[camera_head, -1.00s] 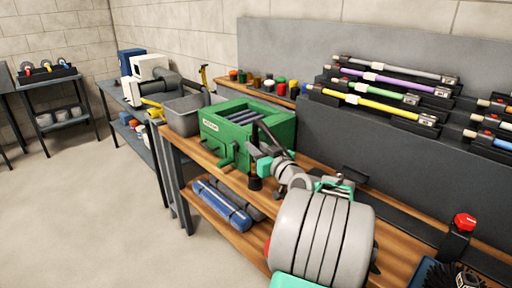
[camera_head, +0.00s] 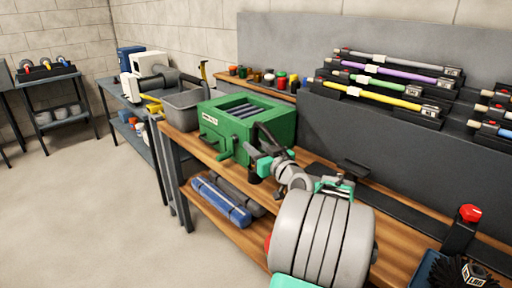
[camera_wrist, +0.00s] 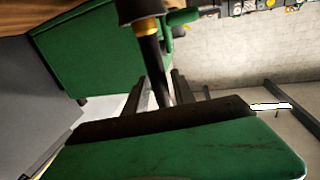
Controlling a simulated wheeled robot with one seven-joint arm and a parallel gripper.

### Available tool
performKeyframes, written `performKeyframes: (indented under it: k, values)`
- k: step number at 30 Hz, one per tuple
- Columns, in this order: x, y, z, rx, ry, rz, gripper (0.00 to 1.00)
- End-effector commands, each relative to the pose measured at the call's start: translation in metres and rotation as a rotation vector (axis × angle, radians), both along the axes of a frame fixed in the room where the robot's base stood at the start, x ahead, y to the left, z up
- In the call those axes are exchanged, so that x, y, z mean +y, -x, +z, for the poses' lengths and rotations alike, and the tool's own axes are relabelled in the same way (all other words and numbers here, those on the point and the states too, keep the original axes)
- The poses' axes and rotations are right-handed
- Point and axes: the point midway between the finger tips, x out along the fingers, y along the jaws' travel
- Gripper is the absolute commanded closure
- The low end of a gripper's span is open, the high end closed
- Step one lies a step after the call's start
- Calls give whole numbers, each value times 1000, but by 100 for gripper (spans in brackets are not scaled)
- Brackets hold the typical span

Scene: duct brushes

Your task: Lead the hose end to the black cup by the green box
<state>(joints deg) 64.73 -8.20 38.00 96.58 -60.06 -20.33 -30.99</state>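The green box (camera_head: 275,128) with a slotted top stands on the wooden bench; its green side also fills the upper left of the wrist view (camera_wrist: 85,50). My gripper (camera_head: 257,161) is at the box's front right side. A black hose (camera_head: 268,133) arches beside it. In the wrist view the hose (camera_wrist: 152,62) runs between the two dark fingers (camera_wrist: 166,92), which appear closed on it. An orange-yellow band (camera_wrist: 146,26) marks its upper part, at a black cup-like cylinder (camera_wrist: 136,8). I cannot tell whether the hose end is inside that cylinder.
A grey bin (camera_head: 185,108) stands left of the box. Small coloured jars (camera_head: 282,80) line a shelf behind. A red knob (camera_head: 470,213) stands at the right.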

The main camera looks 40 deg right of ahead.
Motion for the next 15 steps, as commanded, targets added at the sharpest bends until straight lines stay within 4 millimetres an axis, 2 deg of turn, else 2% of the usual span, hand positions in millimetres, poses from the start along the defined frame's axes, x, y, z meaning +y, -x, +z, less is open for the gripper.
performKeyframes:
  k: [5,12,15]
  values:
    - [0,0,-1,1,-1,0,54]
    - [0,1,-2,3,-3,-1,54]
    - [1,10,-2,2,-2,-2,54]
